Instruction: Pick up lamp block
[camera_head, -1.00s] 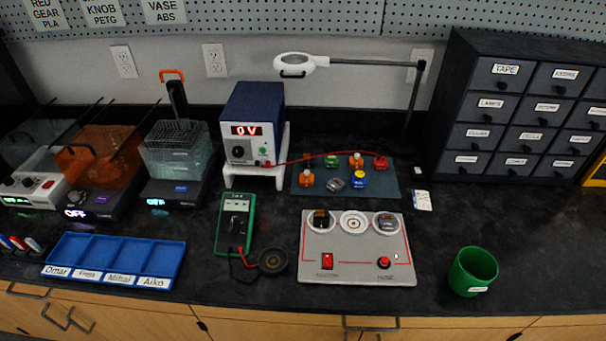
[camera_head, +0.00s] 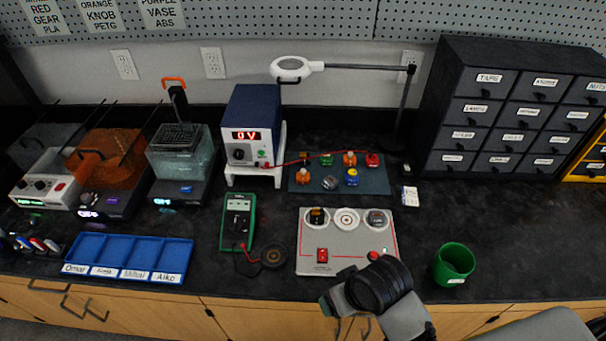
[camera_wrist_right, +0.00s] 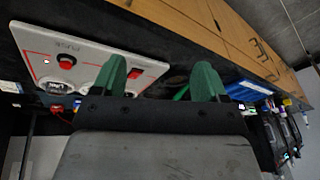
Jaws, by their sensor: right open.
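Several small coloured blocks stand on a dark blue-grey mat (camera_head: 375,183) at the back of the counter. They include green (camera_head: 327,159), red (camera_head: 372,160), orange (camera_head: 349,159), blue-and-yellow (camera_head: 351,177) and a grey, clear-looking one (camera_head: 330,182). Which is the lamp block is too small to tell. My right gripper (camera_head: 326,304) is at the counter's front edge, below the grey circuit board (camera_head: 343,246) and well away from the mat. In the right wrist view, its two green fingers (camera_wrist_right: 162,80) are apart with nothing between them. My left gripper is out of view.
The board holds round sockets, two of them filled, and red switches. A green cup (camera_head: 454,264) stands right of it. A multimeter (camera_head: 237,221), power supply (camera_head: 252,135) and blue tray (camera_head: 130,257) are left. A lamp arm (camera_head: 365,67) overhangs the mat's back.

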